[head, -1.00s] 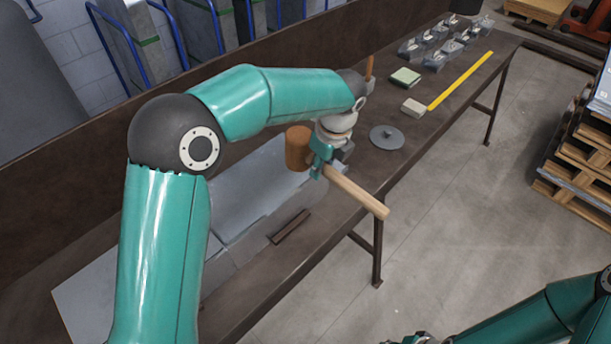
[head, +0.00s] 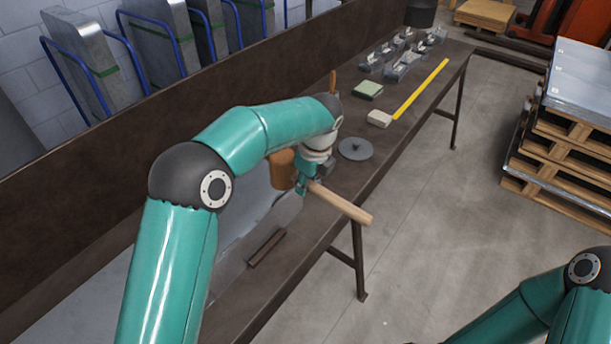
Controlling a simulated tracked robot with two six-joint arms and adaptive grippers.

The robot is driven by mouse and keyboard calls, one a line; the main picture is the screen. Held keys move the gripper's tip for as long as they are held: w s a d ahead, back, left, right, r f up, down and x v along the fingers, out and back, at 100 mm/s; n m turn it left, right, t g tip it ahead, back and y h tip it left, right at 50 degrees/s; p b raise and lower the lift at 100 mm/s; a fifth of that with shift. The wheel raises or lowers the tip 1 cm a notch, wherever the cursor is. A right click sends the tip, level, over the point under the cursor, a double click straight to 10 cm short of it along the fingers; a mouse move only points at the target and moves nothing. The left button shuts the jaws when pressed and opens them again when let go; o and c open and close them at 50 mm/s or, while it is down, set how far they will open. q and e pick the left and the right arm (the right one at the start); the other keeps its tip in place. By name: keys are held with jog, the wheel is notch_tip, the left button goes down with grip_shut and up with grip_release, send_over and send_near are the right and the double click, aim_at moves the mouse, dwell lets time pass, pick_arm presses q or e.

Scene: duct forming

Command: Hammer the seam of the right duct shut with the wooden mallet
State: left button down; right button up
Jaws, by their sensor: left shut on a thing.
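My left gripper (head: 311,184) is shut on the wooden mallet, around its pale handle (head: 342,205). The mallet's brown cylindrical head (head: 282,169) is on the left of the gripper, and the handle points to the lower right past the bench's front edge. Grey sheet metal (head: 262,222) lies on the bench below and left of the mallet. My left arm hides much of it, so I cannot make out the right duct or its seam for certain. My right arm is at the lower right, and its gripper is out of the picture.
The brown bench (head: 330,230) has a raised back wall. A dark strip (head: 266,248) lies near its front edge. A grey disc (head: 355,149), a pale block (head: 379,118), a green block (head: 368,90) and a yellow bar (head: 420,89) lie farther along. Pallets (head: 560,150) stand right.

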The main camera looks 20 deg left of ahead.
pick_arm(q)
notch_tip(320, 180, up, 2)
jog(key=p, duration=0.4)
jog(key=shift+w+r, duration=0.15)
jog(key=shift+r, duration=0.1)
notch_tip(320, 180, up, 3)
jog(key=shift+f, duration=0.25)
pick_arm(e)
notch_tip(320, 180, up, 2)
jog(key=shift+r, duration=0.15)
